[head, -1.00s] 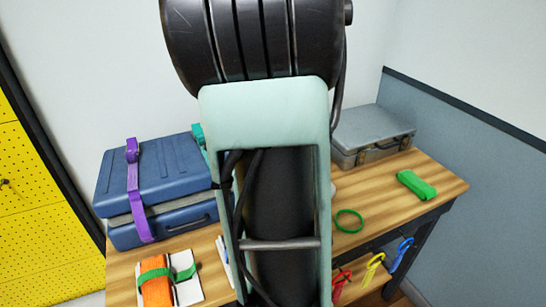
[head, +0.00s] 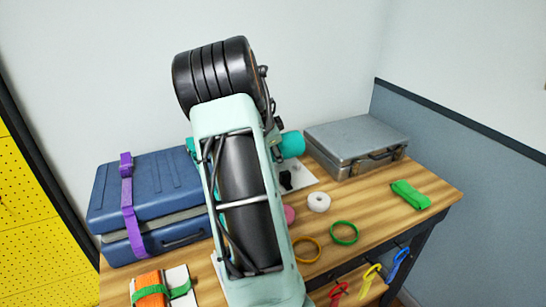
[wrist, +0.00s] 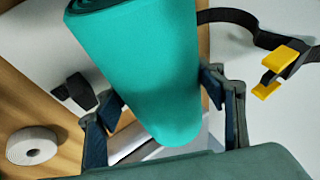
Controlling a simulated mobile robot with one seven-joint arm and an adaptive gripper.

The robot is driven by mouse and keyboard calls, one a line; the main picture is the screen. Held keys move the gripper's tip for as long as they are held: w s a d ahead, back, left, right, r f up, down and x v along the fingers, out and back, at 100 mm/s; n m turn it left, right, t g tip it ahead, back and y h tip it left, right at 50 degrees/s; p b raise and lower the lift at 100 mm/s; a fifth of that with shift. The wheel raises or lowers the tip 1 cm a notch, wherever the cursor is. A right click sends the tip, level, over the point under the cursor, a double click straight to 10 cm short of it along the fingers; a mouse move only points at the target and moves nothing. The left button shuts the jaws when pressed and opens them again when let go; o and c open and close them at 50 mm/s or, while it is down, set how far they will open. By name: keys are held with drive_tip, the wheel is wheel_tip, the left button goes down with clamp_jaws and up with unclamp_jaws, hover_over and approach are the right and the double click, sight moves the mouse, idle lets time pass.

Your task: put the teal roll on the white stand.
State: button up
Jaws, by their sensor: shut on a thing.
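The teal roll (wrist: 140,65) is a thick rolled strap. In the wrist view it lies between the two fingers of my gripper (wrist: 165,115), which is shut on it. In the head view the roll (head: 292,145) shows past my arm, left of the grey case; the fingers are mostly hidden there. Below it a flat white piece (head: 303,177) with a black item (head: 286,181) lies on the table. I cannot tell whether this is the white stand. The wrist view shows a white surface (wrist: 265,130) at right.
A blue case (head: 165,190) with a purple strap is at left, a grey case (head: 355,143) at back right. A white roll (head: 318,202), a green ring (head: 344,233) and a green bundle (head: 410,194) lie on the table. A black strap with a yellow buckle (wrist: 282,62) is near the roll.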

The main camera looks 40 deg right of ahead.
drive_tip(key=shift+w+d+f, duration=0.1)
drive_tip(key=shift+w+f, duration=0.15)
drive_tip(key=shift+f, duration=1.65)
drive_tip(key=o, duration=1.1)
drive_tip(key=shift+f, duration=0.15)
drive_tip(key=v, duration=1.2)
drive_tip(key=shift+w, duration=0.1)
